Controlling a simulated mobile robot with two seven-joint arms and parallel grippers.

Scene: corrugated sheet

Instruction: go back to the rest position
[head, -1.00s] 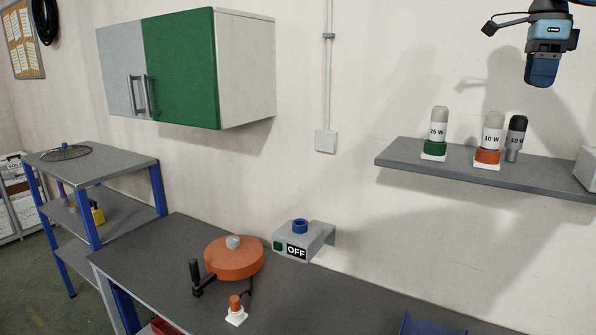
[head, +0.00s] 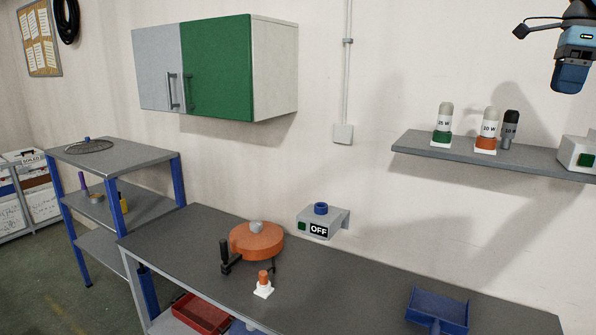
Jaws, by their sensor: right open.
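My right gripper (head: 570,78) is at the upper right of the head view, raised above the wall shelf and apart from everything. It is seen from behind its blue and black body, and nothing shows held in it. My left gripper is not in view.
A grey workbench (head: 350,285) holds an orange disc (head: 257,243) with a black handle, a small orange-and-white piece (head: 263,288) and a blue dustpan-like tray (head: 438,308). The wall shelf (head: 480,155) carries several bottle-like items. A cabinet (head: 215,70) hangs left; an OFF box (head: 322,222) is on the wall.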

